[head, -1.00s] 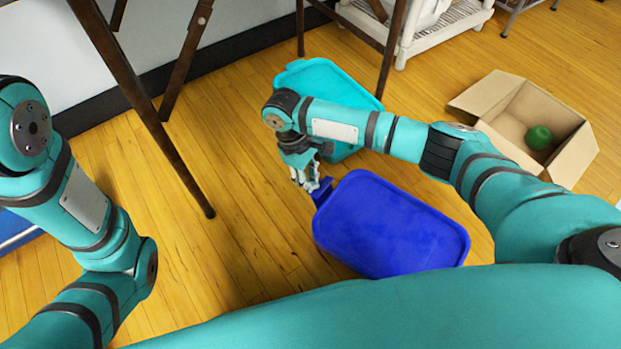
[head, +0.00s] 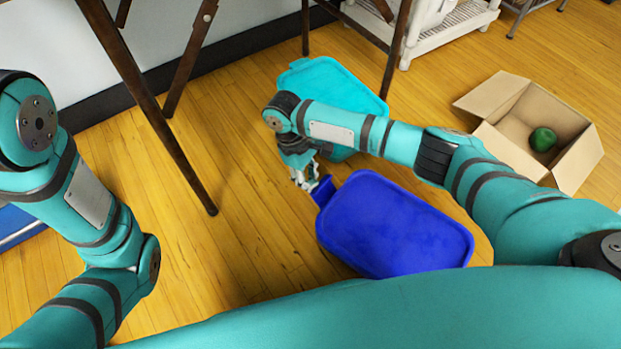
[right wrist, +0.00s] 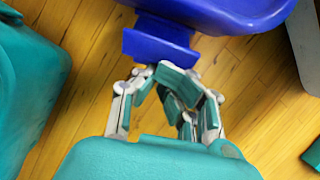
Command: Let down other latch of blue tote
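The blue tote (head: 395,225) stands on the floor with its blue lid on. At its left end a blue latch flap (head: 323,190) sticks outward from the rim. The flap also shows in the right wrist view (right wrist: 160,47). My right gripper (head: 308,182) is just beside the flap. In the right wrist view, the fingertips of my right gripper (right wrist: 156,73) meet close to the flap's outer edge, with nothing visible between them. Whether they touch the flap is hard to tell. My left gripper is out of view. The tote's far and right ends show no clear latch.
A teal lidded tote (head: 335,90) stands behind my right forearm. An open cardboard box (head: 485,105) with a green round item (head: 542,139) is at the right. Dark table legs (head: 150,105) rise at the left and back. Wooden floor left of the blue tote is clear.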

